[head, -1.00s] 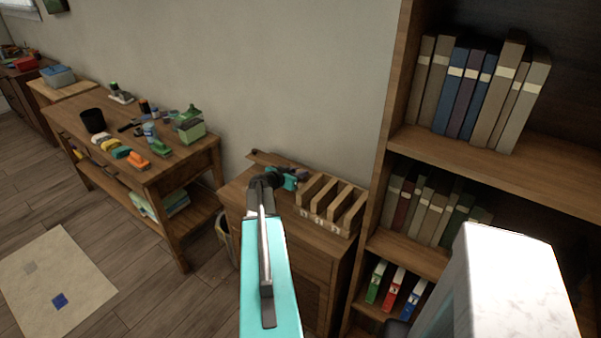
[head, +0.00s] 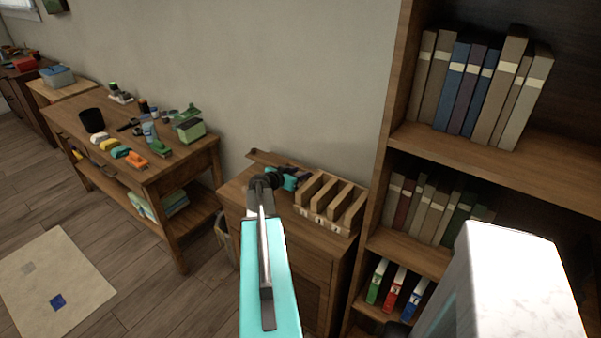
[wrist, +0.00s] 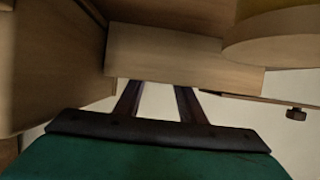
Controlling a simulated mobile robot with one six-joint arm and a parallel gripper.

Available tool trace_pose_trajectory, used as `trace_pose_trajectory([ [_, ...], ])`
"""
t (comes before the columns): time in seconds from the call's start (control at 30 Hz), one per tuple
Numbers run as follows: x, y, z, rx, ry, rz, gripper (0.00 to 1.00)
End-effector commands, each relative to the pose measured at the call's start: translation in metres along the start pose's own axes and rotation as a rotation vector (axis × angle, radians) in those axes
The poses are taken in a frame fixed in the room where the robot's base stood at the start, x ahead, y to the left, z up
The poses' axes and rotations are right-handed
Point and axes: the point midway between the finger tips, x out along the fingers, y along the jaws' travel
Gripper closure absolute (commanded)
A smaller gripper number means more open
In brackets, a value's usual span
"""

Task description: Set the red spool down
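My gripper (head: 303,175) is over the top of the small wooden cabinet, just left of a slotted wooden rack (head: 327,229). In the wrist view my two dark fingers (wrist: 158,86) stand apart, with a pale surface showing between them. Their tips end against or behind a plain wooden piece (wrist: 185,55), and I cannot tell whether they grip it. A round wooden disc (wrist: 285,48) with a yellowish part above it is at the upper right, partly cut off. I cannot make out a red spool in either view.
The rack stands on the cabinet (head: 290,235), close to the wall. A tall bookshelf (head: 500,165) with books and binders rises at its right. A workbench (head: 180,165) with several small items stands at the left. Open floor lies in front of it, with a pale mat (head: 50,275).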

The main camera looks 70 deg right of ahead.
Motion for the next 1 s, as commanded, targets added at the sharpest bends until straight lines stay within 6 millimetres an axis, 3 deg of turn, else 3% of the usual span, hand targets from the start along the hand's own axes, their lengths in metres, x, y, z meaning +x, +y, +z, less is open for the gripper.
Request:
trace_pose_trajectory([
  [1.0,-0.006,0.0,-0.014,0.0,0.0,0.0,0.59],
])
